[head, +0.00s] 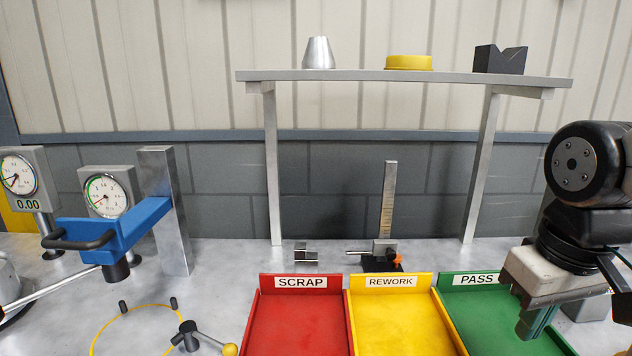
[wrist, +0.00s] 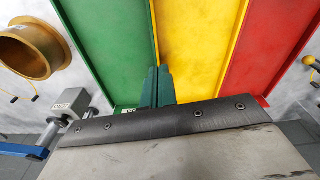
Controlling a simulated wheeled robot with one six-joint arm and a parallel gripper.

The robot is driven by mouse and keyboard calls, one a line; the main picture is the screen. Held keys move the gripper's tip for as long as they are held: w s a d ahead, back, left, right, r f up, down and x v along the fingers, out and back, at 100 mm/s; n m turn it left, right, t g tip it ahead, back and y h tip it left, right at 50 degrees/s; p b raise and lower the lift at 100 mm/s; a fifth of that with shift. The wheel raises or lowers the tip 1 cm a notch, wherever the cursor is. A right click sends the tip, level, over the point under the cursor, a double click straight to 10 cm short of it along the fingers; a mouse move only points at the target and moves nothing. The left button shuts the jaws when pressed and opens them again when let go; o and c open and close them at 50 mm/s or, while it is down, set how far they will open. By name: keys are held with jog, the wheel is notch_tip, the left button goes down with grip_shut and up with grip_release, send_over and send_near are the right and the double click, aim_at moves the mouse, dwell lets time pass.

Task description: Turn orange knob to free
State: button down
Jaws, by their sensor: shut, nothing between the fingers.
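The orange knob (head: 398,259) is small and sits on the right side of the slider of a height gauge (head: 389,205). The gauge stands upright on the bench behind the yellow REWORK tray, with its graduated column rising from a dark base. The knob's setting is too small to read. My gripper (head: 530,328) is at the right of the head view, to the right of the knob and nearer the camera. It is shut and empty above the green PASS tray. Its closed fingers also show in the wrist view (wrist: 158,84), where I cannot make out the knob.
Red SCRAP (head: 300,325), yellow REWORK (head: 395,320) and green PASS (head: 470,310) trays stand in front of the gauge. A shelf (head: 400,76) spans above it on two legs. A small metal block (head: 306,252) lies left of it. A blue arm (head: 125,220) juts out at left.

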jog(key=w+a+n, duration=0.1)
jog(key=w+n, duration=0.4)
jog(key=w, duration=1.2)
jog(key=n+g, duration=0.1)
jog(key=n, duration=0.4)
send_near(396, 261)
jog(key=d, duration=0.2)
jog(key=shift+s+f, duration=0.2)
jog(key=shift+f, duration=1.65)
jog(key=shift+s+f, duration=0.2)
jog(key=shift+f, duration=1.65)
jog(key=shift+w, duration=0.15)
jog(key=shift+w+d, duration=0.15)
jog(key=shift+w, duration=0.1)
jog(key=shift+w+d, duration=0.15)
jog(key=shift+w, duration=0.05)
jog(key=shift+w+d, duration=0.15)
jog(key=shift+w, duration=0.35)
jog(key=shift+d, duration=0.2)
